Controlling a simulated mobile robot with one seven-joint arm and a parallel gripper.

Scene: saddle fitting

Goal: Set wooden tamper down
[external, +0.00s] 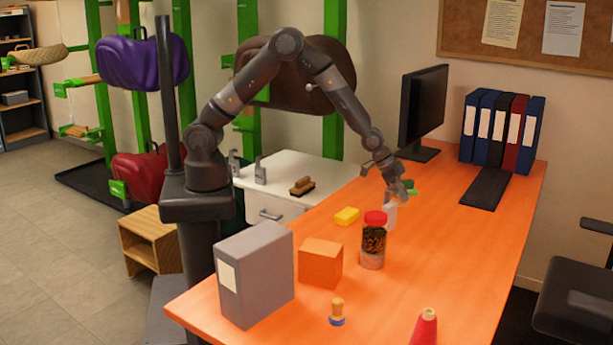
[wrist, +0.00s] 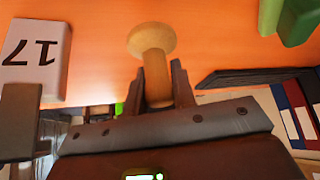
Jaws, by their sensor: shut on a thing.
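The wooden tamper (wrist: 152,41) is pale wood with a round, knob-like end and a straight shaft. My gripper (wrist: 158,68) is shut on its shaft, with one finger on each side, in the wrist view. The round end sticks out past the fingertips against the orange table (wrist: 95,25). In the external view my gripper (external: 398,192) is low over the far part of the orange table (external: 440,240). The tamper cannot be made out there. I cannot tell whether it touches the tabletop.
A white block marked 17 (wrist: 38,55) and a green object (wrist: 290,18) are close by. A red-lidded jar (external: 374,240), a yellow block (external: 347,216) and an orange box (external: 320,263) stand nearer. A monitor (external: 421,108) and a black keyboard (external: 485,188) are behind. Table right of the jar is clear.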

